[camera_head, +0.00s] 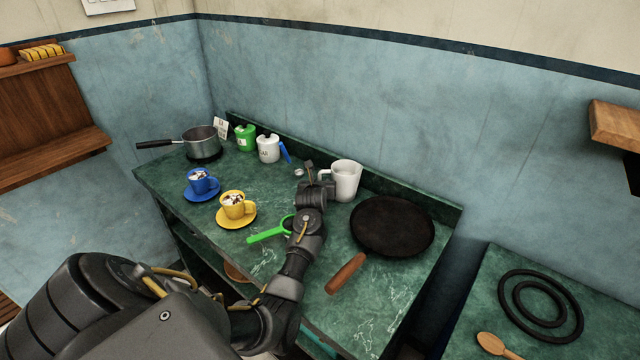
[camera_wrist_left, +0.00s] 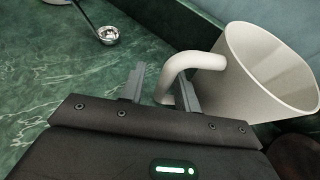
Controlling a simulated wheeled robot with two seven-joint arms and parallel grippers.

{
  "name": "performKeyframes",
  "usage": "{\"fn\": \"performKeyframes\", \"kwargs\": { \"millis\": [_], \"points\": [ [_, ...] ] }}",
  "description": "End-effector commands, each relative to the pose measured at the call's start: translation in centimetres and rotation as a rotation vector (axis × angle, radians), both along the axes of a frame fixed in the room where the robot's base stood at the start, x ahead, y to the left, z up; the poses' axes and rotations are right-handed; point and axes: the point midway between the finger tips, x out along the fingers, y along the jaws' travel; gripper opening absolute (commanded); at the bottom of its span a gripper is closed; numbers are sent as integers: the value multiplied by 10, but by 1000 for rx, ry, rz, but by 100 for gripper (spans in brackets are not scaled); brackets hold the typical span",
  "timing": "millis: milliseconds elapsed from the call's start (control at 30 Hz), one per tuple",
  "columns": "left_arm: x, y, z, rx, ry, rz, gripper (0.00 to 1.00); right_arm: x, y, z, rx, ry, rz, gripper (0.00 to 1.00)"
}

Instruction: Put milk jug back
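The white milk jug (camera_head: 347,181) stands upright on the green marbled counter near the back wall, left of the black pan. Its handle points left, towards my left gripper (camera_head: 318,182). In the left wrist view the white jug (camera_wrist_left: 268,75) fills the upper right. Its handle (camera_wrist_left: 190,65) curves down between the two fingers of my left gripper (camera_wrist_left: 162,92). The fingers are apart, one on each side of the handle, and a gap shows at the left finger. The handle's lower end is hidden behind the gripper. My right gripper is not in view.
A black pan (camera_head: 392,226) with a wooden handle lies right of my arm. A green utensil (camera_head: 268,232) lies left of it. A yellow cup (camera_head: 236,206), blue cup (camera_head: 201,183), saucepan (camera_head: 203,143), green canister (camera_head: 245,138) and white canister (camera_head: 268,149) stand further left.

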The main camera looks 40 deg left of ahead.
Motion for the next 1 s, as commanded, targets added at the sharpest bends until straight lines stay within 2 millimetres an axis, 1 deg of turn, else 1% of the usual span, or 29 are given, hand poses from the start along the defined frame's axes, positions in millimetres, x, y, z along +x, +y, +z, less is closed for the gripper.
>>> {"fn": "performKeyframes", "kwargs": {
  "millis": [233, 333, 367, 467, 800, 900, 1000],
  "points": [
    [0, 0, 0, 1, 1, 0, 32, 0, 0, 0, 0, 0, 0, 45],
    [0, 1, 6, 3, 1, 0, 32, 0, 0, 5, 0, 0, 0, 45],
    [-2, -1, 5, 1, 0, 0, 32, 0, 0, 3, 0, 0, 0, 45],
    [-11, -8, 8, -1, -1, 0, 32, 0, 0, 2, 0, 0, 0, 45],
    [-65, -42, 33, -2, -2, 1, 32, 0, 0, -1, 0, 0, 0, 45],
    [-78, -50, 40, -1, -2, 1, 32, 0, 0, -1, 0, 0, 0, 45],
    [-87, -55, 44, 0, -1, 1, 32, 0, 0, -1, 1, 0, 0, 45]
  ]
}}
